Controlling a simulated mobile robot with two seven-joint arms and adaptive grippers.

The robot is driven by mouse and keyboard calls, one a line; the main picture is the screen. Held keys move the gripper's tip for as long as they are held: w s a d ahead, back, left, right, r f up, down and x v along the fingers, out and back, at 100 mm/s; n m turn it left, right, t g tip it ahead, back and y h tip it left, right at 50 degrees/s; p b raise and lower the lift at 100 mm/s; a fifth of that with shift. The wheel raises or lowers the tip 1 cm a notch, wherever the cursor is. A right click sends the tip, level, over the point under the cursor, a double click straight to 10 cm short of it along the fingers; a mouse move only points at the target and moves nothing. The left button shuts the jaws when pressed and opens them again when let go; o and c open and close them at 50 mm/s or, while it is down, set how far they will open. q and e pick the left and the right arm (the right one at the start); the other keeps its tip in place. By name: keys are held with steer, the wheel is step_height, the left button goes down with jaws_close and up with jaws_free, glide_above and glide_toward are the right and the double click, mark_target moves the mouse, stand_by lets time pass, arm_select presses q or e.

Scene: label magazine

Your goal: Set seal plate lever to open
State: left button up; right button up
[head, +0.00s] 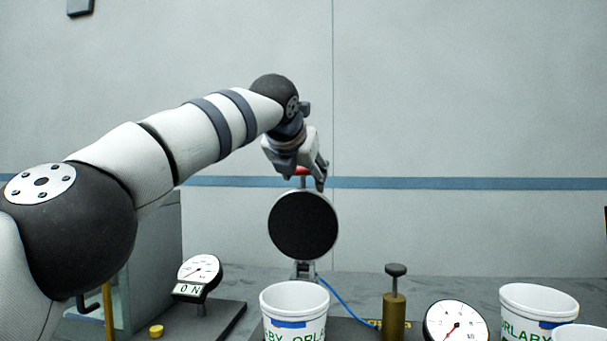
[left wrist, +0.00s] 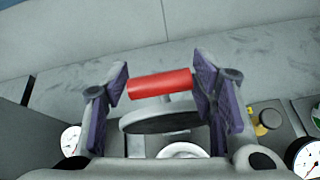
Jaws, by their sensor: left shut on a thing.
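The seal plate (head: 303,225) is a round black disc with a pale rim, standing upright above the bench and facing me. Its lever has a red handle (left wrist: 160,84), a short cylinder. In the head view, only a little red shows under my left gripper (head: 305,178), at the top of the disc. In the left wrist view, my left gripper (left wrist: 162,84) is shut on the red handle, with a purple-lined finger at each end. The disc also shows below the handle in the left wrist view (left wrist: 150,122). My right gripper is not in view.
A white printed tub (head: 294,312) stands in front of the plate. A brass post with a dark knob (head: 394,305), a dial gauge (head: 455,325) and another tub (head: 538,308) are to the right. A gauge (head: 199,271) marked ON stands left.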

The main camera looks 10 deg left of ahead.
arm_select(q)
steer(key=shift+w+f, duration=0.1)
steer(key=shift+f, duration=0.6)
steer(key=o, duration=1.3)
steer(key=shift+c, duration=0.2)
steer(key=o, duration=0.4)
steer(key=shift+w, duration=0.1)
steer(key=shift+r, duration=0.25)
steer(key=shift+s+r, duration=0.25)
steer(key=v, duration=1.1)
steer(key=shift+s, duration=0.2)
